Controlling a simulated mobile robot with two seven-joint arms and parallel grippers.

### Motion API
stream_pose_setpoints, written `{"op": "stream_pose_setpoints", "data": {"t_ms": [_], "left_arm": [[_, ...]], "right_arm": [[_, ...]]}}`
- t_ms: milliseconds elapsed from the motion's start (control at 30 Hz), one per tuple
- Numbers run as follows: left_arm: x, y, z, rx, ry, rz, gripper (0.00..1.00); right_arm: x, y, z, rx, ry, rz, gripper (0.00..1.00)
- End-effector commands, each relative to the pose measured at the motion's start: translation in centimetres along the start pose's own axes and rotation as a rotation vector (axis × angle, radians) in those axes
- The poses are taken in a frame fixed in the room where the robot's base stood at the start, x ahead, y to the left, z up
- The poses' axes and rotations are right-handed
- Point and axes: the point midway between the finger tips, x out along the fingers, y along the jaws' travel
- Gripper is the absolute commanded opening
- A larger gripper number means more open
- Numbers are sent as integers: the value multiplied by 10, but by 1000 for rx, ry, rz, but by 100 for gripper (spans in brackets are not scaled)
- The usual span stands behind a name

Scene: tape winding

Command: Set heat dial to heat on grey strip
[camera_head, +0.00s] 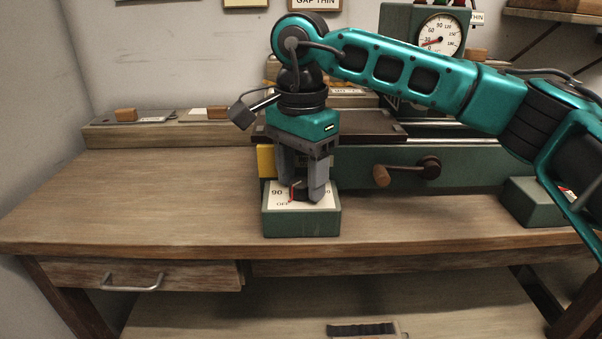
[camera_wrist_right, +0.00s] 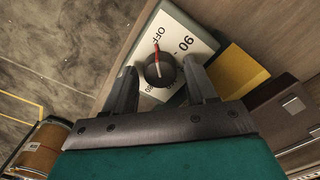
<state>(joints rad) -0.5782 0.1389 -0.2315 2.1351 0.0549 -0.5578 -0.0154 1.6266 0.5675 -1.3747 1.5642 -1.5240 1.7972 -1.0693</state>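The heat dial is a black knob (camera_head: 299,191) with a red pointer, on the white face of a green box (camera_head: 301,224) at the bench's front. In the right wrist view the knob (camera_wrist_right: 160,71) shows whole, and its pointer is at or close to the OFF mark; a 90 mark is beside it. My right gripper (camera_head: 305,193) points down over the box, its fingers open on either side of the knob. In the wrist view a gap shows between each finger and the knob (camera_wrist_right: 160,80). I cannot make out which piece is the grey strip. My left gripper is out of view.
A yellow block (camera_head: 265,161) stands just behind the box. Behind is a green machine with a wooden-handled crank (camera_head: 405,172) and a round gauge (camera_head: 439,34). Another green box (camera_head: 530,204) is at right. The bench's left side (camera_head: 150,195) is clear.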

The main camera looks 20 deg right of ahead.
Motion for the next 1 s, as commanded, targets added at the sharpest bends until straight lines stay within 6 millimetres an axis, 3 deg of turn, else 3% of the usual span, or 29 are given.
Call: {"op": "stream_pose_setpoints", "data": {"t_ms": [467, 767, 1000], "left_arm": [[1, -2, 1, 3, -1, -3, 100], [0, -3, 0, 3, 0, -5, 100], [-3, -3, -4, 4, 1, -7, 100]], "right_arm": [[0, 0, 0, 0, 0, 0, 10], [-1, 0, 0, 31, 0, 0, 9], [-2, 0, 0, 160, 0, 0, 9]]}}
